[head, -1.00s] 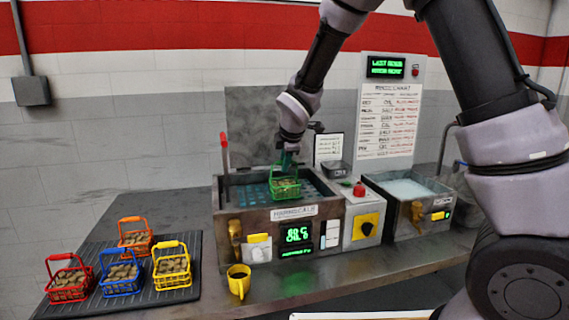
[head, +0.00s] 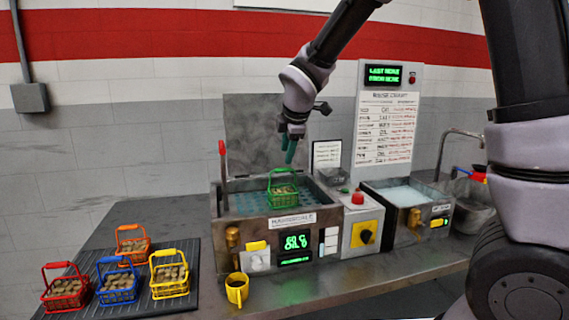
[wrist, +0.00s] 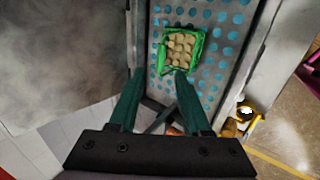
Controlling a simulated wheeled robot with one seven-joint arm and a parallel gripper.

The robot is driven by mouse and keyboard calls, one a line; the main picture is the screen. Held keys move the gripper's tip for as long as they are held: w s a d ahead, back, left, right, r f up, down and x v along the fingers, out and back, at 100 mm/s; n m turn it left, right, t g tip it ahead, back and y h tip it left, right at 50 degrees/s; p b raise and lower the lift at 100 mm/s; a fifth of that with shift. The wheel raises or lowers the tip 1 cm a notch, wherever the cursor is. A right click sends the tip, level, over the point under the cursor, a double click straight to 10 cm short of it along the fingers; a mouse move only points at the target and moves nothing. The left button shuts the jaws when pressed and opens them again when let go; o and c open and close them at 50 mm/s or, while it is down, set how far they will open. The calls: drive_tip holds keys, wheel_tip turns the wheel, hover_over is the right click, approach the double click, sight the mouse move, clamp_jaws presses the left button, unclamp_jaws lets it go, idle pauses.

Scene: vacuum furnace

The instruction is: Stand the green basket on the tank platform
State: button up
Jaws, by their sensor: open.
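The green basket (head: 283,193), filled with brown lumps, stands upright on the perforated tank platform (head: 247,200) of the left-hand tank. In the wrist view the green basket (wrist: 183,50) rests on the grey plate with blue holes (wrist: 222,40), beyond my fingertips. My gripper (head: 290,150) is above the basket, its green fingers apart and empty. In the wrist view my gripper (wrist: 158,75) has its two fingers spread, with the basket just past them and apart from them.
Red (head: 66,290), blue (head: 117,284), yellow (head: 170,279) and orange (head: 132,243) baskets stand on a black mat at left. A yellow mug (head: 237,290) sits before the tank. The raised lid (head: 262,130) is behind it, a red-handled lever (head: 222,160) at its left.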

drive_tip(key=s+d+r+m, duration=0.4)
drive_tip(key=d+m, duration=0.1)
drive_tip(key=d, duration=0.3)
drive_tip(key=s+d+r+m, duration=0.3)
drive_tip(key=d+r+m, duration=0.2)
drive_tip(key=d, duration=0.3)
drive_tip(key=s+d+r+m, duration=0.1)
drive_tip(key=s+d+m, duration=0.3)
drive_tip(key=s+m, duration=0.3)
drive_tip(key=s+d+r+m, duration=0.1)
drive_tip(key=s+d+m, duration=0.4)
drive_tip(key=s+m, duration=0.3)
drive_tip(key=shift+s+t, duration=0.25)
drive_tip(key=shift+t, duration=0.05)
